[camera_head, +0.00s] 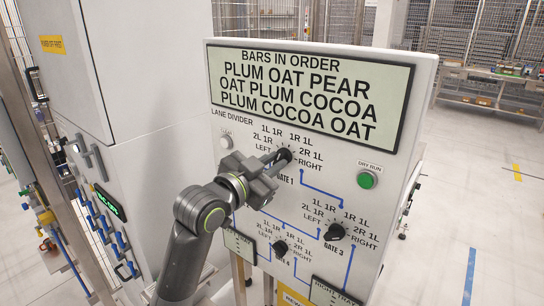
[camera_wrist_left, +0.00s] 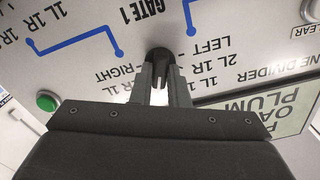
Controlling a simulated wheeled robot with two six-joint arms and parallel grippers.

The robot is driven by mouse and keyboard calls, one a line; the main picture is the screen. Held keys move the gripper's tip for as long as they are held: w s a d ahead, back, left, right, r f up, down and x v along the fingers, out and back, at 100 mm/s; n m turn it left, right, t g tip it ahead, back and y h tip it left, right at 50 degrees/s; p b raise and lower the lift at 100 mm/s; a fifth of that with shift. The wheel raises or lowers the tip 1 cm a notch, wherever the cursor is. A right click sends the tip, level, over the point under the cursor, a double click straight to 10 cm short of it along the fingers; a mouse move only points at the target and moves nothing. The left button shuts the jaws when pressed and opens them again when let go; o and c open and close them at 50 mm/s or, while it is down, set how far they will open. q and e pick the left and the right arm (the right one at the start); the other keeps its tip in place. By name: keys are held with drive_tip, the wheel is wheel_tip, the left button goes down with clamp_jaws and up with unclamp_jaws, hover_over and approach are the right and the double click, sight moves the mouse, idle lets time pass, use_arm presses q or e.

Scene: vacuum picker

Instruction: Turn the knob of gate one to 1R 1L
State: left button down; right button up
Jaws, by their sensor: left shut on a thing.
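The gate 1 knob (camera_head: 284,155) is a small dark knob on the upper middle of the white panel (camera_head: 212,75). Labels LEFT, 2L 1R, 1L 1R, 1R 1L, 2R 1L and RIGHT fan around it. My left gripper (camera_head: 274,162) is shut on this knob, with its fingers pointing into the panel. The left wrist view shows the dark knob (camera_wrist_left: 160,54) between the two grey fingers (camera_wrist_left: 160,80), with the panel upside down. The fingers cover part of the knob, and I cannot tell which label it points to. My right gripper is not in view.
Below are the gate 3 knob (camera_head: 334,232) and the gate 4 knob (camera_head: 280,247). A green DRY RUN button (camera_head: 367,179) is at the right and a pale button (camera_head: 226,142) at the left. A text display (camera_head: 310,95) tops the panel. Open floor lies right.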

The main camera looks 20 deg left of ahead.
use_arm(q)
drive_tip(key=shift+n, duration=0.4)
drive_tip(key=c, duration=1.4)
unclamp_jaws()
